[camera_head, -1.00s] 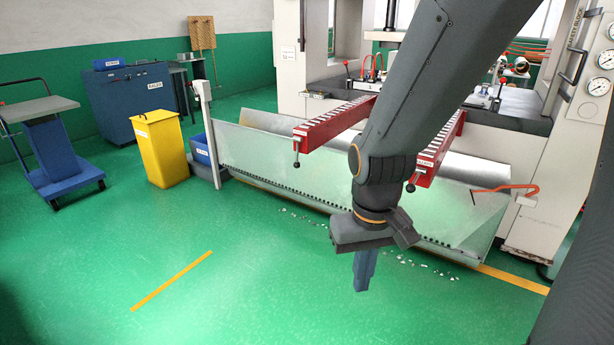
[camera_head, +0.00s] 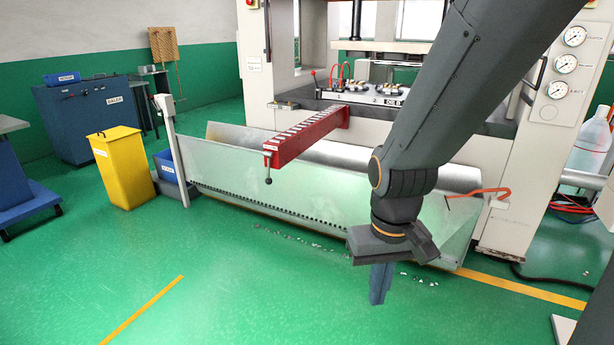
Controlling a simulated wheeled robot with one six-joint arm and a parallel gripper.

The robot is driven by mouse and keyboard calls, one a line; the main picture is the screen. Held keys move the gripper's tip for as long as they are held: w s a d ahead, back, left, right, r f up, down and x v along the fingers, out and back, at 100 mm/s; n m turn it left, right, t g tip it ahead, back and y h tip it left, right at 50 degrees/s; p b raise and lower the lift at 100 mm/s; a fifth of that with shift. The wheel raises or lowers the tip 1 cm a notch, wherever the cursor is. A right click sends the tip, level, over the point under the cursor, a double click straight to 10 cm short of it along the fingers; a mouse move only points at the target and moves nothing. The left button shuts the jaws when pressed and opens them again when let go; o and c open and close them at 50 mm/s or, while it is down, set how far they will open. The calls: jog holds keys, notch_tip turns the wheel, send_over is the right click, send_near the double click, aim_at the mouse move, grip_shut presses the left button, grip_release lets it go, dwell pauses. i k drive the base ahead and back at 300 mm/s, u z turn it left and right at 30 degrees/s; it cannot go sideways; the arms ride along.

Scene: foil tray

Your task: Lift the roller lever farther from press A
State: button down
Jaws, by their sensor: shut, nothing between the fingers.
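A red roller arm (camera_head: 308,137) with a row of rollers along its top sticks out from the white press (camera_head: 490,225) over the metal tray. A dark lever with a ball end (camera_head: 268,178) hangs straight down from its near end. A second red arm is not visible; my arm covers that area. I cannot read which press is A. My gripper (camera_head: 380,285) points down in front of the tray, to the right of and lower in the picture than the lever. Its blue-grey fingers are together and hold nothing.
The sloped metal tray (camera_head: 225,180) spans the press front, with scraps on the floor before it. An orange hooked rod (camera_head: 480,192) sticks out at its right end. A yellow bin (camera_head: 122,168) and blue box stand left. The green floor in front is open.

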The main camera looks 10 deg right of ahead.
aim_at(269, 180)
jog(key=z, duration=0.5)
jog(key=i, duration=1.25)
jog(key=u, duration=0.6)
